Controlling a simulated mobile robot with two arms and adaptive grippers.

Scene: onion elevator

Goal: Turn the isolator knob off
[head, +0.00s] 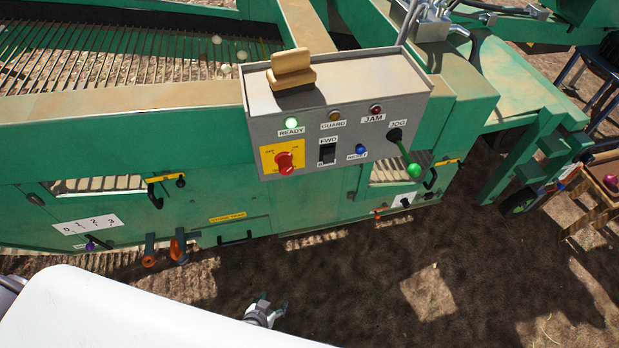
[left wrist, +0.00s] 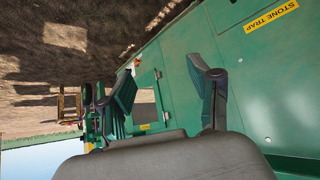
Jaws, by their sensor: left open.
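The isolator knob (head: 285,163) is a red rotary knob on a yellow plate (head: 269,158), low on the left of the grey control box (head: 335,92) in the head view. Its exact setting is too small to read. My left gripper (head: 266,312) shows at the bottom of the head view, low over the ground and well below and in front of the box. In the left wrist view its two dark fingers (left wrist: 165,98) are spread apart with nothing between them. The knob is not in the left wrist view. My right gripper is not in view.
The box also bears a green READY lamp (head: 291,123), a black FWD switch (head: 327,153), a blue button (head: 361,149) and a green-tipped JOG lever (head: 413,169). Orange-ended handles (head: 179,246) jut from the green machine. Bare ground lies in front.

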